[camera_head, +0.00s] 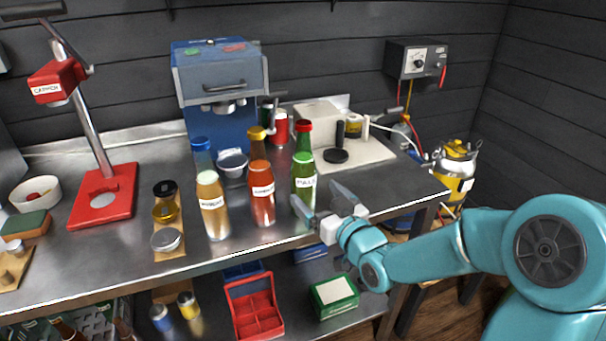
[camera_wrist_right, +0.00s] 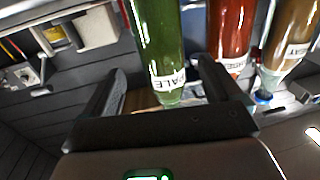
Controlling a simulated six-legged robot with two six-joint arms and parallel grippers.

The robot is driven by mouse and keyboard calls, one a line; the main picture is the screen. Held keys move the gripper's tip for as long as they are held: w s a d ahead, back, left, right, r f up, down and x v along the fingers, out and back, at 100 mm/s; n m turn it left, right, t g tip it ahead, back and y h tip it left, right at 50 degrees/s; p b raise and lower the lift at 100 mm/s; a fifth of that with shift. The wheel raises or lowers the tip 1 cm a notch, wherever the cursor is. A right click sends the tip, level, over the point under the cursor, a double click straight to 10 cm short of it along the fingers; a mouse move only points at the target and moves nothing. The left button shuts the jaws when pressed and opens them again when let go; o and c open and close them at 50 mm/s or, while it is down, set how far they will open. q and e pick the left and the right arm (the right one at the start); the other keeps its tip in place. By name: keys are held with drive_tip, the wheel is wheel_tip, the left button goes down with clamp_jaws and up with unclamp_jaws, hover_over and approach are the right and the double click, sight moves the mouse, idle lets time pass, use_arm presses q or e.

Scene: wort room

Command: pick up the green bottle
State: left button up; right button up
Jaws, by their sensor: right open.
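The green bottle (camera_head: 303,172) with a red cap and a white label stands upright near the front edge of the steel bench. In the right wrist view the green bottle (camera_wrist_right: 158,45) appears inverted, lined up between the two fingers. My right gripper (camera_head: 313,191) is open and empty, just right of the bottle's lower part. One finger overlaps the bottle's base in the head view; I cannot tell whether it touches. My left gripper is not in view.
A red bottle (camera_head: 261,190) with a yellow cap and an amber bottle (camera_head: 213,208) with a blue cap stand left of the green one. A blue machine (camera_head: 218,85) and a pale board (camera_head: 370,152) lie behind. A red capper (camera_head: 103,196) stands left.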

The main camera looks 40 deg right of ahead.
sight(301, 181)
drive_tip(key=shift+w, duration=0.9)
drive_tip(key=shift+w+d+r, duration=0.1)
drive_tip(key=shift+w+r, duration=0.05)
drive_tip(key=shift+w, duration=0.2)
drive_tip(key=w+p, duration=0.1)
drive_tip(key=w, duration=0.3)
drive_tip(key=shift+w+p, duration=0.15)
drive_tip(key=shift+p, duration=0.2)
drive_tip(key=shift+w, duration=0.4)
drive_tip(key=c, duration=1.4)
drive_tip(key=shift+w+r, duration=0.1)
drive_tip(key=shift+c, duration=0.6)
